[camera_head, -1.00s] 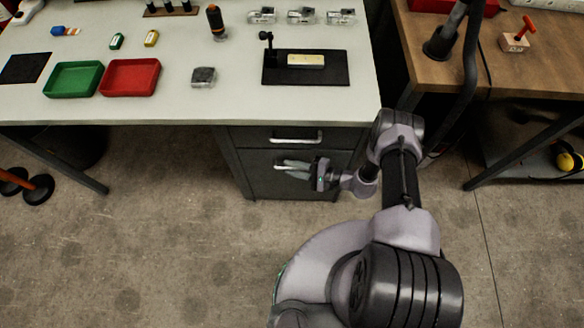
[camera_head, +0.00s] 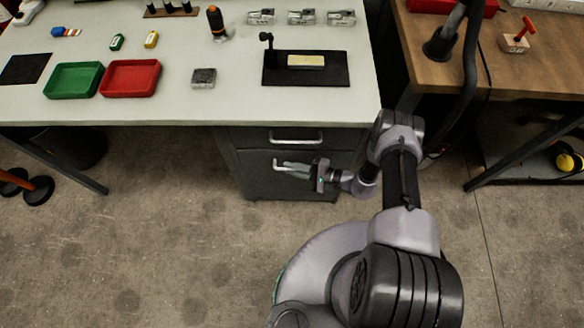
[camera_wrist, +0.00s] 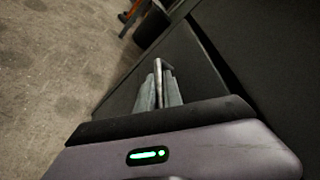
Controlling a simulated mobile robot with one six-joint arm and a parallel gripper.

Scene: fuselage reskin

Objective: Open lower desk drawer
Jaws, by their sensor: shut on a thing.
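The desk's drawer unit is dark grey, under the right part of the white desktop. Its lower drawer (camera_head: 258,184) has a tall front panel that looks flush with the unit. My gripper (camera_head: 282,165) is in front of this panel, its fingers shut on the lower drawer's handle (camera_head: 277,170), which they partly cover. In the wrist view, my two grey fingers (camera_wrist: 159,92) close on either side of the metal handle bar (camera_wrist: 159,70), with the dark drawer front (camera_wrist: 185,65) behind. The upper drawer's silver handle (camera_head: 296,140) is clear above.
The white desktop (camera_head: 170,55) carries a green tray (camera_head: 74,80), a red tray (camera_head: 130,78) and a black plate (camera_head: 335,75). A wooden table (camera_head: 430,75) stands at the right. The concrete floor left of the drawer unit is open.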

